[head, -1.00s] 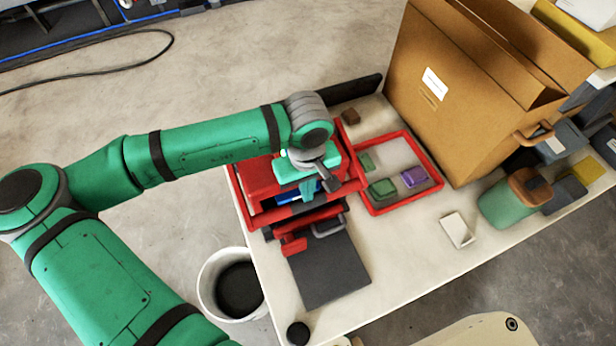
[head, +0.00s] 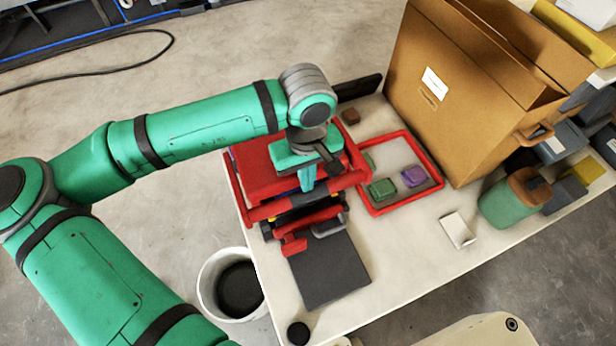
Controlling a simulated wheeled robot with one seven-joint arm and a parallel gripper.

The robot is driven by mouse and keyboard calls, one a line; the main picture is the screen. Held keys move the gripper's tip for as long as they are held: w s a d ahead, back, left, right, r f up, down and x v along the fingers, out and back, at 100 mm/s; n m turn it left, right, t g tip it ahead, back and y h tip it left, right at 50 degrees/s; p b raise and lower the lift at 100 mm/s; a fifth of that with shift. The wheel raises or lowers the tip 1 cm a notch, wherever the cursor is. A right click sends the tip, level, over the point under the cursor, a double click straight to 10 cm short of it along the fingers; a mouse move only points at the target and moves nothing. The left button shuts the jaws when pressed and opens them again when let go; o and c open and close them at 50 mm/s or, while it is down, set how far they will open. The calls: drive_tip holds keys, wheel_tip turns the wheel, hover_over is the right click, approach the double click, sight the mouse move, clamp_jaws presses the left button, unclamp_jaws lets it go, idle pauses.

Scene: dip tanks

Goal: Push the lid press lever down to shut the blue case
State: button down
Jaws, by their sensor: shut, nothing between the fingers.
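The lid press is a red frame with a red lever (head: 265,209) whose crossbar runs across its front, at the left of the table in the head view. My gripper (head: 307,187) is shut and empty, pointing down at the middle of the crossbar. I cannot tell whether its fingertips touch the bar. Dark parts and a red clamp-like piece (head: 293,245) show below the bar.
A dark mat (head: 330,275) lies in front of the press. A red-rimmed tray (head: 408,202) with green and purple pieces stands to its right. A large cardboard box (head: 455,95) stands at the back. A white bin (head: 212,283) stands beside the table. The table's front right is mostly clear.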

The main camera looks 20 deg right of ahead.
wheel_tip(320, 180, up, 8)
idle(0.6)
drive_tip(key=shift+f, duration=0.1)
idle(0.4)
